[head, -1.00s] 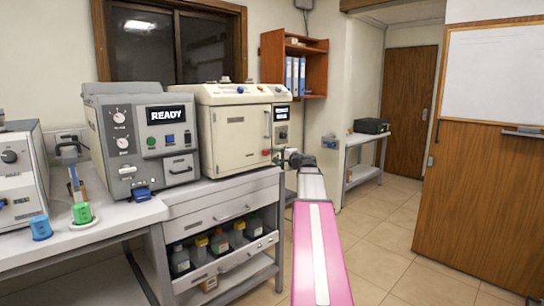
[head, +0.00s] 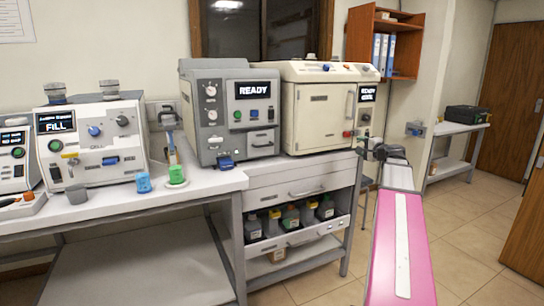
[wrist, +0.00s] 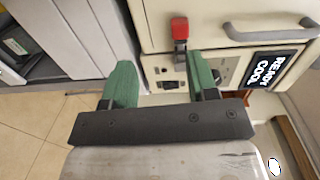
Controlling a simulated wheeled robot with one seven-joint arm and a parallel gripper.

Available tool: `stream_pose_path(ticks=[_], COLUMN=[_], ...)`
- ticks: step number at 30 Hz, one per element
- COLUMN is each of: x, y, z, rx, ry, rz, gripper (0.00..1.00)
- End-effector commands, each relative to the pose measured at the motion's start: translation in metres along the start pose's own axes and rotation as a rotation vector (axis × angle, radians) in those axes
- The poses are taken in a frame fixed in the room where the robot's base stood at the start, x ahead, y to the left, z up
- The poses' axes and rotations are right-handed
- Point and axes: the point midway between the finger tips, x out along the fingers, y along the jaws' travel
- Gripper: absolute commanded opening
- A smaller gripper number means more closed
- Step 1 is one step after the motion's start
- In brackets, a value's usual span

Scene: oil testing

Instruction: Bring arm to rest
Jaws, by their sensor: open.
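My gripper (wrist: 161,68) shows in the wrist view with its two green fingers spread apart and nothing between them. It faces the cream machine (wrist: 225,12), whose red latch and dark display reading READY COOL are close by. In the head view my pink and white arm reaches up from the lower right, and its dark end, with my gripper (head: 370,150), is beside the front right corner of the cream machine (head: 320,115). The fingers are too small there to make out. I cannot tell whether they touch the machine.
A grey machine (head: 236,110) reading READY stands left of the cream one. A white machine (head: 92,140) reading FILL, a blue cup (head: 144,183) and a green-based holder (head: 176,176) are on the left bench (head: 100,207). Bottles fill a low shelf. The tiled floor (head: 470,225) at right is clear.

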Motion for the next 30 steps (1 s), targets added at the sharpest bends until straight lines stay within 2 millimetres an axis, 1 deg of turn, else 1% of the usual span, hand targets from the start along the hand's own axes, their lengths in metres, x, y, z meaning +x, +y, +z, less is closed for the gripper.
stream_pose_path(ticks=[1, 2, 4, 5, 6, 8, 9, 11, 12, 14, 15, 17, 18, 20, 21, 22, 24, 27, 30], x=[0.006, 0.009, 0.018, 0.021, 0.025, 0.028, 0.028, 0.027, 0.025, 0.019, 0.014, 0.004, -0.004, -0.02, -0.031, -0.04, -0.06, -0.085, -0.102], y=[0.018, 0.029, 0.06, 0.075, 0.094, 0.123, 0.142, 0.171, 0.19, 0.218, 0.236, 0.264, 0.282, 0.308, 0.325, 0.336, 0.358, 0.381, 0.394], z=[0.019, 0.03, 0.059, 0.073, 0.091, 0.118, 0.136, 0.164, 0.182, 0.209, 0.227, 0.253, 0.27, 0.296, 0.311, 0.322, 0.342, 0.361, 0.372], rx=[-0.019, -0.035, -0.08, -0.102, -0.132, -0.178, -0.209, -0.259, -0.293, -0.348, -0.386, -0.446, -0.489, -0.558, -0.604, -0.639, -0.717, -0.814, -0.882], ry=[-0.025, -0.042, -0.09, -0.111, -0.144, -0.192, -0.227, -0.28, -0.318, -0.376, -0.415, -0.479, -0.522, -0.591, -0.638, -0.671, -0.743, -0.825, -0.879], rz=[0.041, 0.071, 0.152, 0.19, 0.241, 0.318, 0.37, 0.448, 0.501, 0.582, 0.637, 0.722, 0.78, 0.869, 0.928, 0.971, 1.064, 1.172, 1.247], gripper=[0.53, 0.53, 0.53, 0.53, 0.53, 0.53, 0.53, 0.53, 0.53, 0.53, 0.53, 0.53, 0.53, 0.53, 0.53, 0.53, 0.53, 0.53, 0.53])
